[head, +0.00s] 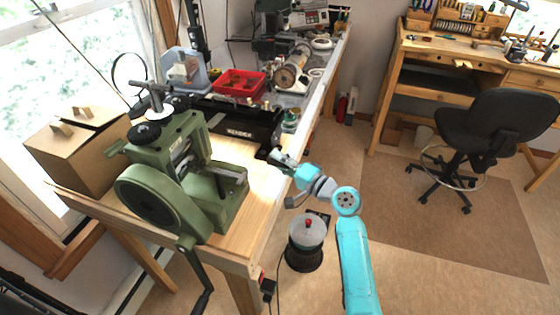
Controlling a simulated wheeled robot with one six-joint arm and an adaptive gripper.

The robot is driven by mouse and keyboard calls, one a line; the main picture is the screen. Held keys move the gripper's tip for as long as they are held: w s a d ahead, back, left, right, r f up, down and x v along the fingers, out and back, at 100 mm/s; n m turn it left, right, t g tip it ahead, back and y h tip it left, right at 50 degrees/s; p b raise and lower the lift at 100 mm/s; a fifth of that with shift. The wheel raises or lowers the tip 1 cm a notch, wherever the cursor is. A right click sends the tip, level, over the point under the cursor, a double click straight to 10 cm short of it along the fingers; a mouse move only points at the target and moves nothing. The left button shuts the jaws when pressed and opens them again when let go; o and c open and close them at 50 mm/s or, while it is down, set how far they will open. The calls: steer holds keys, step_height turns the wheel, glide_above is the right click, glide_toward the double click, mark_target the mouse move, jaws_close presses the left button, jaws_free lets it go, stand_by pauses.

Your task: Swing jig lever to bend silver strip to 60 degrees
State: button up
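A long black jig (232,116) with light lettering on its front face lies on the wooden workbench (263,196), behind the green rolling mill. My arm comes in from the lower right, and my gripper (279,158) is at the bench's right edge, close to the jig's near right end. At this size I cannot tell whether the gripper touches the jig or its lever, or whether its fingers are open. I cannot make out the silver strip or its bend angle. The lever is not clearly distinguishable from the dark parts beside the gripper.
A green rolling mill (165,190) with a hanging crank handle stands at the near left of the jig. A cardboard box (75,158) is left of it. A red tray (238,84) and a cylindrical machine (290,72) stand behind.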

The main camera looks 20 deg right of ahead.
jaws_close()
steer(key=shift+r, duration=0.15)
